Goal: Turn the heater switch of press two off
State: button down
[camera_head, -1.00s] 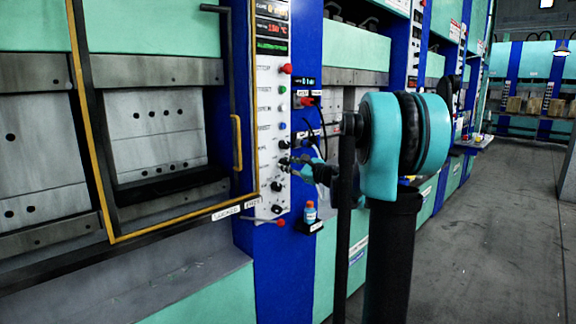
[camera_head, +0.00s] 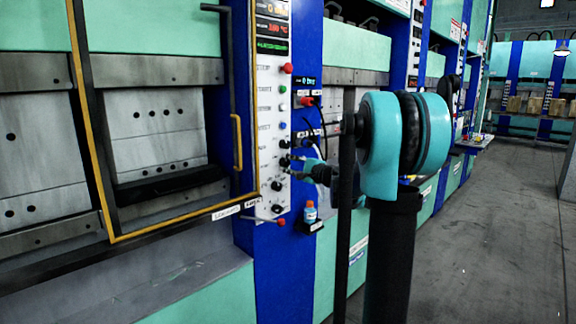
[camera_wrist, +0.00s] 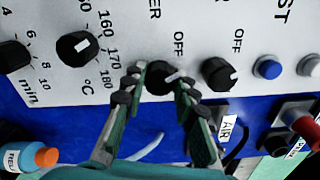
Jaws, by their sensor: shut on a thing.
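The press control panel (camera_head: 270,125) is a white strip with knobs and buttons on a blue column. In the wrist view, a black rotary switch (camera_wrist: 158,78) sits between my fingertips, with a label ending in "ER" above it and "OFF" at its upper right. The rest of the label is cut off. My gripper (camera_wrist: 160,84) is shut on this switch, one finger on each side. A white mark shows at the switch's right side, partly hidden by the right finger. In the head view, my gripper (camera_head: 291,164) is at the panel's right edge, small and partly hidden by my arm.
A similar "OFF" switch (camera_wrist: 220,73) is close on the right, and a temperature dial (camera_wrist: 77,48) on the left. Blue button (camera_wrist: 267,67), AIR label (camera_wrist: 228,130) and red-ended fitting (camera_wrist: 303,122) lie nearby. An orange-capped bottle (camera_head: 310,212) stands below.

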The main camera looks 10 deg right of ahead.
dwell(0.4)
jog(key=c, duration=1.2)
grip_release()
jog(key=v, duration=1.2)
jog(key=shift+f, duration=0.1)
